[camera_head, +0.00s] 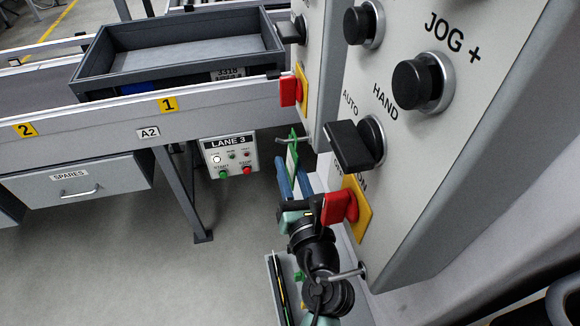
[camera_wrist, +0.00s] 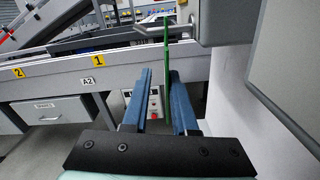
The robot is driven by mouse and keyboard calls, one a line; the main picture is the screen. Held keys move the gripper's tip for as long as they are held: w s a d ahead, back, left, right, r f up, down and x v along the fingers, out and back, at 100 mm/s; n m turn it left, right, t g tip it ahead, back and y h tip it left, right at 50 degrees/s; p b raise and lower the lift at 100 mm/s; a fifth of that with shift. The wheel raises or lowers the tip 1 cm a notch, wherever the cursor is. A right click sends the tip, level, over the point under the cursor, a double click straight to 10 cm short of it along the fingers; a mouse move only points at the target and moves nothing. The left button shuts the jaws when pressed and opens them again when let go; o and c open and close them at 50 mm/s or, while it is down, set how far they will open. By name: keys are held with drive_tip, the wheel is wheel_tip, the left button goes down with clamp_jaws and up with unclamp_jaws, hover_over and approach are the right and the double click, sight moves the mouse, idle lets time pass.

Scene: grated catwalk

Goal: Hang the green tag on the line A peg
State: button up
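The green tag (camera_head: 293,155) hangs upright by its top at a metal peg (camera_head: 307,139) on the far grey cabinet; I cannot read a line label there. In the wrist view the tag (camera_wrist: 167,60) shows nearly edge-on, with the peg (camera_wrist: 153,18) crossing near its top. My gripper (camera_head: 288,172) is just below the peg, its blue fingers on either side of the tag's lower part. In the wrist view my gripper (camera_wrist: 161,80) shows a gap left of the tag; the tag is close to the right finger. Whether it touches that finger is unclear.
A nearer cabinet (camera_head: 450,130) with knobs and a red switch (camera_head: 338,207) stands close right of my arm. Another metal peg (camera_head: 350,272) juts out below it. A conveyor (camera_head: 200,92) with a grey tray (camera_head: 180,58) and a LANE 3 box (camera_head: 229,157) are left.

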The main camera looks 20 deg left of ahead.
drive_tip(key=shift+o, duration=0.5)
